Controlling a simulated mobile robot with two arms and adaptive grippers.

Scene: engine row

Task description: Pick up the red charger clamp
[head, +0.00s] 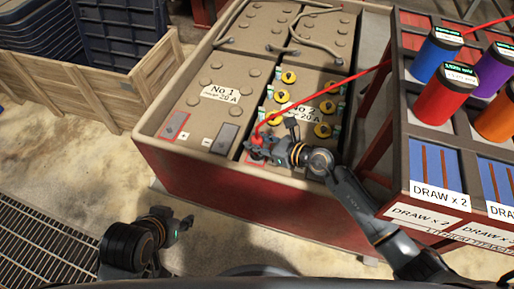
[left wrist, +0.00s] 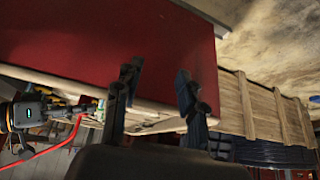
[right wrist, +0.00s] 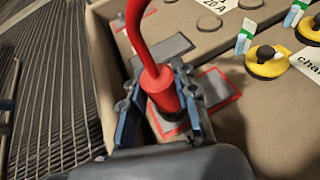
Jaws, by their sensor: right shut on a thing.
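The red charger clamp (right wrist: 160,88) stands upright between the fingers of my right gripper (right wrist: 162,100) in the right wrist view, its red cable rising from the top. The gripper is shut on it. The clamp is over a red-outlined pad on the battery top; whether it touches the pad is hidden. In the head view the clamp (head: 257,139) shows at the front edge of the battery No 2 (head: 303,160), with my right gripper (head: 262,150) at it. My left gripper (head: 186,226) is low at the left, open and empty; the left wrist view shows its fingers apart (left wrist: 157,84).
Battery No 1 (head: 212,84) is beside No 2 in a red-sided box (head: 215,198). Yellow caps (head: 281,96) dot No 2. A rack with coloured cylinders (head: 440,98) stands right, with the red cable (head: 350,82) running behind them. A wooden crate (head: 75,85) is left.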

